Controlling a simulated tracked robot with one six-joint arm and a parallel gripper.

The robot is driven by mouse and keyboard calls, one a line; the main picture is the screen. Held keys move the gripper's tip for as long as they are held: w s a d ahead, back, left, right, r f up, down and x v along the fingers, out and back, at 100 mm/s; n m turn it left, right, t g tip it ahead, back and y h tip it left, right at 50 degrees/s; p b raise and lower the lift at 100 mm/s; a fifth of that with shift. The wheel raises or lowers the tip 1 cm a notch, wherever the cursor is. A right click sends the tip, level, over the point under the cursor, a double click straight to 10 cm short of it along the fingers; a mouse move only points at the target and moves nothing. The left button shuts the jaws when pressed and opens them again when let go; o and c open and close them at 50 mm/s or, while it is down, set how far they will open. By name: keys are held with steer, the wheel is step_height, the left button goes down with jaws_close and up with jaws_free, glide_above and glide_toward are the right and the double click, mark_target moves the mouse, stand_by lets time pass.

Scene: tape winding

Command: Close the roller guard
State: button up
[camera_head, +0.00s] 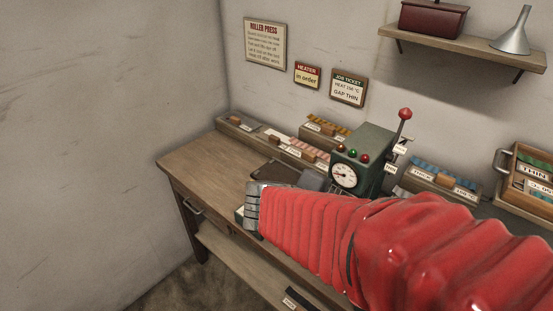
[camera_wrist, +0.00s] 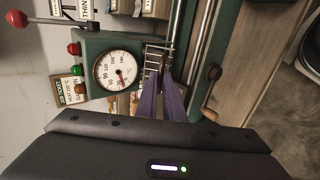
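The green roller press (camera_head: 374,150) stands on the workbench, with a white dial gauge (camera_head: 344,176) and a lever with a red knob (camera_head: 405,114). In the wrist view the press housing (camera_wrist: 92,48) and gauge (camera_wrist: 118,70) lie left of centre. A wire grid (camera_wrist: 157,52), which looks like the roller guard, is beside the gauge, near metal rods. My gripper (camera_wrist: 163,76) has its two purple fingers converging at this grid. I cannot tell whether they hold a wire. In the head view my red-sleeved arm hides the guard and the fingertips.
The wooden workbench (camera_head: 200,160) has free room at its left end. Labelled trays with coloured pieces (camera_head: 325,130) line the wall side. A wooden crate (camera_head: 530,180) stands at the right. A shelf (camera_head: 460,48) holds a dark red box and a metal funnel.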

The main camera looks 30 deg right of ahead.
steer(key=shift+o, duration=0.9)
steer(key=shift+s, duration=0.1)
steer(key=v, duration=1.3)
steer(key=shift+a+r, duration=0.25)
steer(key=shift+a, duration=0.05)
steer(key=shift+o, duration=0.3)
